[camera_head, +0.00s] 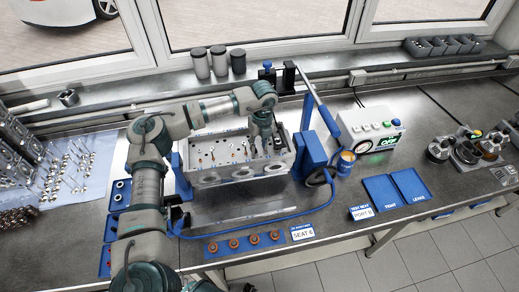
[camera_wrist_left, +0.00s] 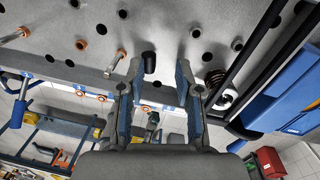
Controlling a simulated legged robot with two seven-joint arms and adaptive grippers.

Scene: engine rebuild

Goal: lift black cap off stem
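My left gripper (camera_head: 265,133) is over the right part of the grey metal cylinder head (camera_head: 205,157), pointing down. In the left wrist view the gripper (camera_wrist_left: 160,68) is open, with its two blue-padded fingers apart. A small black cap (camera_wrist_left: 149,63) stands out from the head's face between the fingers, closer to the left one. A clear gap separates it from the right finger. The stem under the cap is hidden. I cannot pick the cap out surely in the head view. My right gripper is not in view.
A coil spring (camera_wrist_left: 214,78) sits beside the right finger. Copper-coloured stems (camera_wrist_left: 117,58) stand to the left. A blue post and lever (camera_head: 318,112) rise right of the head. A strip with several brown rings (camera_head: 233,244) lies in front. The grey test box (camera_head: 367,130) stands further right.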

